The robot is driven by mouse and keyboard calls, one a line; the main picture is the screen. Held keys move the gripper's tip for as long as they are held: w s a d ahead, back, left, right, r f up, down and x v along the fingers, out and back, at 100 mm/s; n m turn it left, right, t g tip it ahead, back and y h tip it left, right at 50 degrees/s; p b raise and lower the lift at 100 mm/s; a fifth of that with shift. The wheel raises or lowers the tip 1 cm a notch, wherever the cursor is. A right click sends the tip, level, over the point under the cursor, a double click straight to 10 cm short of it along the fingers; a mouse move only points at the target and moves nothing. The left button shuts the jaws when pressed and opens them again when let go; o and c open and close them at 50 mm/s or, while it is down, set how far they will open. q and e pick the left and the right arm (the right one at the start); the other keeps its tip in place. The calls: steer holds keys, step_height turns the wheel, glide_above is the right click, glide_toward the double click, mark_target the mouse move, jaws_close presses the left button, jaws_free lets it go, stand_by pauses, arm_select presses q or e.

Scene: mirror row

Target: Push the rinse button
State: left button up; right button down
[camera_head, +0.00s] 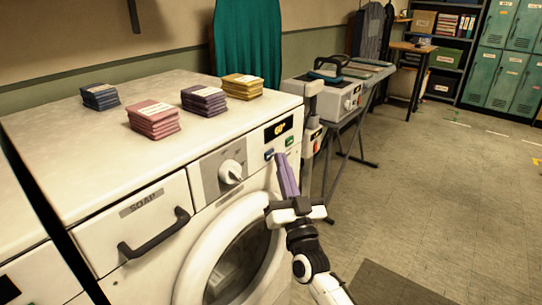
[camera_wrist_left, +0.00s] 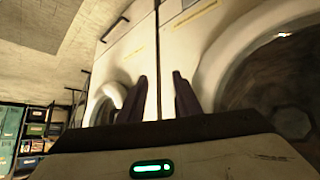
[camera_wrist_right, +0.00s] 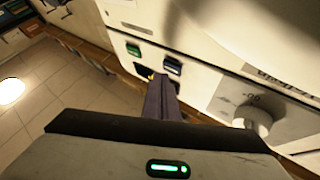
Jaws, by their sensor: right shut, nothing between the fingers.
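The white washing machine's front panel carries a blue button (camera_head: 269,154) and a green button (camera_head: 289,141) below a small display (camera_head: 278,129). I cannot read which one is rinse. My right gripper (camera_head: 281,157) is shut and empty, its purple fingers pointing up at the panel, with the tips just below and between the two buttons. In the right wrist view the blue button (camera_wrist_right: 172,66) and green button (camera_wrist_right: 133,49) lie just beyond the fingertips (camera_wrist_right: 161,80); contact cannot be told. My left gripper (camera_wrist_left: 162,88) is open and empty, facing the machine fronts, outside the head view.
A white dial (camera_head: 231,171) sits left of the buttons, beside the soap drawer (camera_head: 140,221) with its dark handle. The round door (camera_head: 235,262) is below. An ironing stand (camera_head: 345,105) is behind; the right floor is clear.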

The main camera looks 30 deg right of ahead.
steer(key=shift+w, duration=0.1)
steer(key=shift+w+a, duration=0.2)
steer(key=shift+w, duration=0.25)
stand_by(0.6)
steer(key=shift+s+d, duration=0.2)
steer(key=shift+s, duration=0.35)
steer(key=shift+s+p, duration=0.1)
steer(key=shift+p, duration=0.25)
steer(key=shift+s+d+p, duration=0.4)
steer(key=shift+s, duration=0.5)
steer(key=shift+s+d+p, duration=0.35)
steer(key=shift+s+p, duration=0.1)
steer(key=shift+s, duration=0.4)
steer(key=shift+s+d+p, duration=0.4)
steer(key=shift+s, duration=0.5)
